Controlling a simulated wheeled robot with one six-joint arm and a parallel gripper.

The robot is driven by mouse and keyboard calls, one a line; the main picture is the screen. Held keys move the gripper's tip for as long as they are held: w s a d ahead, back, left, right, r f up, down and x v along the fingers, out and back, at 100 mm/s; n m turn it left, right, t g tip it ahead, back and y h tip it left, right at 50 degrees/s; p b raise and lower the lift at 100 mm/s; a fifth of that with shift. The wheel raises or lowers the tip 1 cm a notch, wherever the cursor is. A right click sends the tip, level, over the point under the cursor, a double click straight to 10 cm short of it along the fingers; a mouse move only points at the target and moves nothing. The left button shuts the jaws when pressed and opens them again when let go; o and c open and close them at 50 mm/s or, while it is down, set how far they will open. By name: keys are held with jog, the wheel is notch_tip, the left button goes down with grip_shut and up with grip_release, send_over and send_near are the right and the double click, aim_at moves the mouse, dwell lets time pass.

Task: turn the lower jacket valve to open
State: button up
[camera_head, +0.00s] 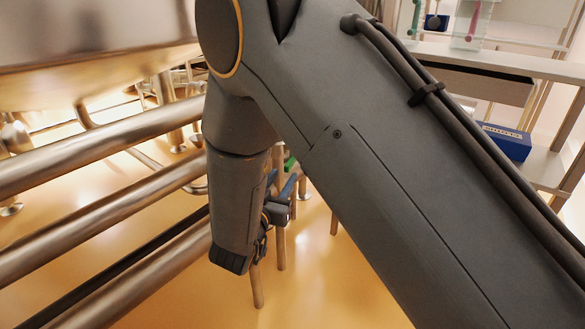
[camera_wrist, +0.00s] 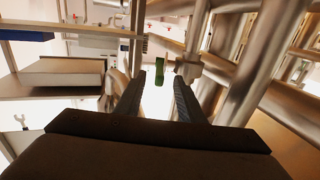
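A green lever handle (camera_wrist: 159,71) shows in the wrist view, straight ahead and between the fingertips in the picture. A bare metal pipe fitting (camera_wrist: 188,68) stands just right of it. My gripper (camera_wrist: 158,88) is open, with nothing between its fingers; a gap seems to remain between the fingertips and the green handle. In the head view a bit of the green handle (camera_head: 290,163) shows just beyond the bluish fingers of my gripper (camera_head: 286,185). My arm hides most of the valve there, and I cannot tell how its lever is set.
Thick metal pipes (camera_head: 100,155) run along the left, below a large steel vessel (camera_head: 90,50). A blue box (camera_head: 505,140) stands on a shelf at the right. A large pipe (camera_wrist: 250,65) rises close to the right finger. The orange floor (camera_head: 340,285) is clear in front.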

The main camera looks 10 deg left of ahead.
aim_at(291, 165)
jog(key=w, duration=0.2)
jog(key=w+b, duration=0.1)
jog(key=w, duration=0.4)
jog(key=shift+w+d+b, duration=0.25)
jog(key=shift+b, duration=0.15)
jog(key=shift+r, duration=0.1)
grip_shut()
